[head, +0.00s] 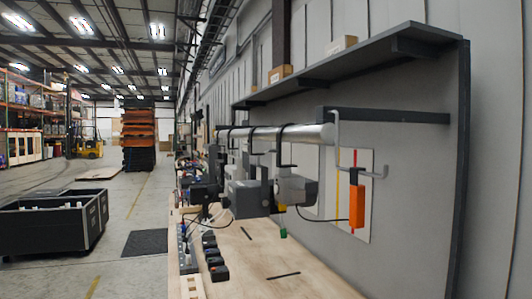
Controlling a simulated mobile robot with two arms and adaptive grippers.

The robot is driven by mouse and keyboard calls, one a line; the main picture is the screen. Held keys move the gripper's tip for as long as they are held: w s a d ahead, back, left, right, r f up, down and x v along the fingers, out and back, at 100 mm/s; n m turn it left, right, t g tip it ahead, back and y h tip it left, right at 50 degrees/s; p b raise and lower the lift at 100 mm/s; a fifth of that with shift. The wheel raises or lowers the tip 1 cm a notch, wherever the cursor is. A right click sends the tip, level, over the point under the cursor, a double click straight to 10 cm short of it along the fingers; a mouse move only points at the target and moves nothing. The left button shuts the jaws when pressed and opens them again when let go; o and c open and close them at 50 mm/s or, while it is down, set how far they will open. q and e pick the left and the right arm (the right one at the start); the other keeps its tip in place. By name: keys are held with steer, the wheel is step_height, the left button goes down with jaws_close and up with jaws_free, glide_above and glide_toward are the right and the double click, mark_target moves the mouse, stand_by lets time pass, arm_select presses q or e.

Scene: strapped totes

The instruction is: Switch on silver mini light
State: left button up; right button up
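Several stage-light-like fixtures hang from a silver pipe (300,133) along the wall. A light grey fixture (297,190) hangs nearest, and a darker grey, boxy fixture (248,197) hangs beside it on its left. A black fixture (205,193) is further left with a thin cable looping from it. I cannot tell for sure which one is the silver mini light, nor whether any is lit. A switch is not discernible. Neither my left nor my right gripper shows in the head view.
A wooden bench (255,265) runs below the pipe, with black items (213,255) along its left edge. An orange device (357,202) hangs at right before a pale panel. A dark shelf (340,62) is above. Black cases (55,222) stand on the floor left.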

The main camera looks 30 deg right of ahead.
jaws_close()
stand_by(1.1)
